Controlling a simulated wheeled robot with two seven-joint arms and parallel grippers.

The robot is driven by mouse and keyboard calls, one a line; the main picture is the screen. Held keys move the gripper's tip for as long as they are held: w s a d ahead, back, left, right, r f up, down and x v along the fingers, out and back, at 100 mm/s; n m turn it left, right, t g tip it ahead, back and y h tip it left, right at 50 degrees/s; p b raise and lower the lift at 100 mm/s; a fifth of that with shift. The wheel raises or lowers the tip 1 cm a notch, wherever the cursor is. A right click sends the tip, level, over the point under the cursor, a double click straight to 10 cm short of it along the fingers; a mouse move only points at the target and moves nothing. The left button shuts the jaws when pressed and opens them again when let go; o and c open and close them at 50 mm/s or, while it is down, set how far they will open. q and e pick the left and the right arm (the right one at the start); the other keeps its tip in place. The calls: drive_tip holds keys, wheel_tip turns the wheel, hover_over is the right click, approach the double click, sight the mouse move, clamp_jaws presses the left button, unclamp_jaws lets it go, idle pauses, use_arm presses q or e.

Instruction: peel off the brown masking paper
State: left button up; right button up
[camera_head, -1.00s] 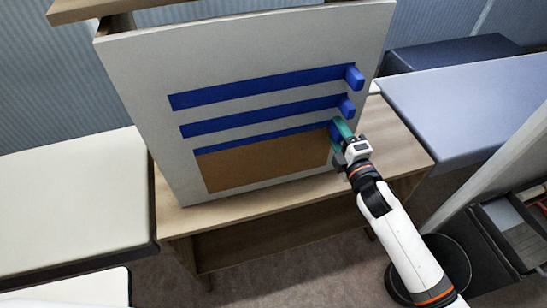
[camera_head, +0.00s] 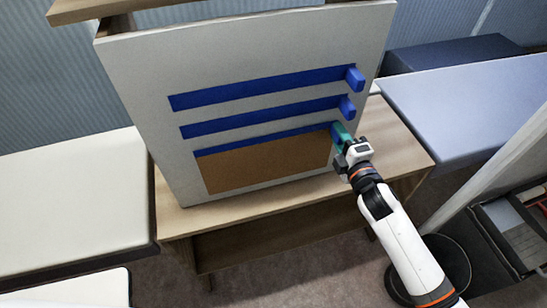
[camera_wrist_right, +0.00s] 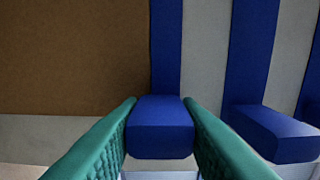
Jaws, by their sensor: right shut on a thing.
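The brown masking paper (camera_head: 265,163) lies flat on the lower part of an upright pale grey panel (camera_head: 140,90). It also fills the upper left of the right wrist view (camera_wrist_right: 75,60). The lowest blue tape strip (camera_head: 262,141) runs along the paper's top edge. Its raised blue tab (camera_wrist_right: 160,125) sits at the strip's right end. My right gripper (camera_head: 341,134) is shut on this tab, with a green finger on each side. The gripper hides part of the tab in the head view. My left gripper is not in view.
Two more blue strips, the middle one (camera_head: 260,117) and the top one (camera_head: 260,86), cross the panel above, each with a tab at its right end. The panel stands on a wooden bench (camera_head: 405,150). A dark bin (camera_head: 448,262) is on the floor at right.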

drive_tip(key=p+v, duration=0.1)
drive_tip(key=v, duration=0.9)
drive_tip(key=shift+s+p, duration=0.4)
drive_tip(key=shift+d, duration=0.15)
